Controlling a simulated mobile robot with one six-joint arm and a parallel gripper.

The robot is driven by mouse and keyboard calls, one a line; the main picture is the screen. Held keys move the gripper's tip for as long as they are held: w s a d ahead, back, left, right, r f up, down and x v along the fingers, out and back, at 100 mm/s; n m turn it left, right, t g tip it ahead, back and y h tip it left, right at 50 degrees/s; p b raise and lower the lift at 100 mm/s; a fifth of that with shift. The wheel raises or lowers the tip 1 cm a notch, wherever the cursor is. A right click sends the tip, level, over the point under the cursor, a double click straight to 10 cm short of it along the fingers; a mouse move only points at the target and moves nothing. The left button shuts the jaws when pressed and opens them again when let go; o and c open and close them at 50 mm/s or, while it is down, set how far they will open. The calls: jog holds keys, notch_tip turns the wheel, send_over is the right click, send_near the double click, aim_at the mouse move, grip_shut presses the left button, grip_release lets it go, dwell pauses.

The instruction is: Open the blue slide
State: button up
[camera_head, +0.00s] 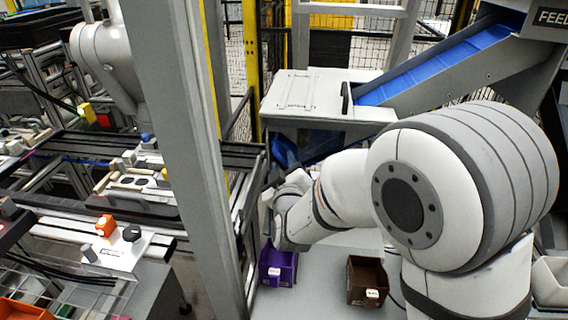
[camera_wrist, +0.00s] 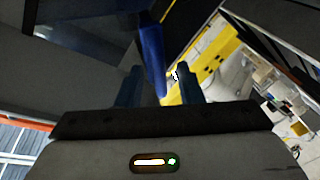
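A blue slide part (camera_head: 283,152) shows below the white-topped feeder box, partly hidden behind my arm. In the wrist view a blue upright piece (camera_wrist: 152,55), which looks like the same part, reaches down between my fingertips. My gripper (camera_wrist: 159,84) is open, with its two dark fingers apart on either side of the lower end of this piece. I cannot tell whether either finger touches it. In the head view my wrist is just below the blue part, and the fingers are not clearly seen.
The feeder box (camera_head: 305,92) has a black handle, and a sloping blue conveyor (camera_head: 440,65) rises to its right. A purple bin (camera_head: 278,267) and a brown bin (camera_head: 367,281) stand on the grey table below my arm. A grey post (camera_head: 190,150) stands to the left.

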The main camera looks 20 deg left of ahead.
jog(key=shift+w, duration=0.1)
jog(key=shift+c, duration=0.5)
grip_shut()
